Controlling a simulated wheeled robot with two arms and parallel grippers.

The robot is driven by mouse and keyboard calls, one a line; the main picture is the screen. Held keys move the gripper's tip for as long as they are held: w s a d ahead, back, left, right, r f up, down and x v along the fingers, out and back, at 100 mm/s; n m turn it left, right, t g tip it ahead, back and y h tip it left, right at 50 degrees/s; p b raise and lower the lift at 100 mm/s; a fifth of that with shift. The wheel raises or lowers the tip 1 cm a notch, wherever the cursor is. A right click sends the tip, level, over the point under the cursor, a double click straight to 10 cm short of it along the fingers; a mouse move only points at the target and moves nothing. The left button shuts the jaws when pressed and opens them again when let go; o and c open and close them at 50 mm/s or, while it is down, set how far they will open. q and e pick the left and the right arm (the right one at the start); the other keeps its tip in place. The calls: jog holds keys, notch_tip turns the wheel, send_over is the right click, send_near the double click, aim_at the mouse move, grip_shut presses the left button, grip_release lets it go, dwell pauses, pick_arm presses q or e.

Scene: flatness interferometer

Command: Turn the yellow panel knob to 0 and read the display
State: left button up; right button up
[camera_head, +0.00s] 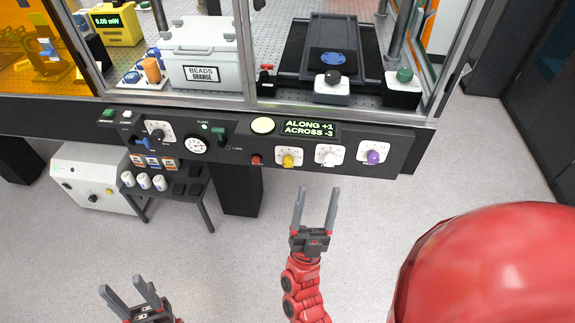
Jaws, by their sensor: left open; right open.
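The yellow panel knob (288,161) sits on a white square dial plate on the dark front panel (230,160). Its scale marks are too small to read. The display (310,128) above it shows "ALONG +1" and "ACROSS -3" in light green letters. A white knob (327,156) and a purple knob (373,156) are to its right. My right gripper (317,205) is open and empty, below the panel in the picture and apart from the yellow knob. My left gripper (130,290) is open and empty at the bottom left, well away from the panel.
A red button (256,160) is close left of the yellow knob, and a round pale-yellow lamp (263,125) is above it. A gauge (196,144) and another dial (160,131) are further left. A small dark rack (205,212) stands below. Floor before the panel is clear.

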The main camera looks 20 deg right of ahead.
jog(key=w+d+f+g+y, duration=0.1)
jog(key=w+d+f+g, duration=0.1)
jog(key=w+f+g, duration=0.2)
jog(key=n+g+y+p, duration=0.1)
jog(key=n+g+y, duration=0.2)
jog(key=n+y, duration=0.5)
send_near(288, 164)
jog(key=w+d, duration=0.1)
jog(key=w, duration=0.1)
jog(key=w+d+m+y+p, duration=0.1)
jog(key=w+d, duration=0.1)
jog(key=w+d+m+y, duration=0.1)
jog(key=w+d, duration=0.1)
jog(key=w, duration=0.1)
jog(key=shift+r, duration=0.25)
grip_shut()
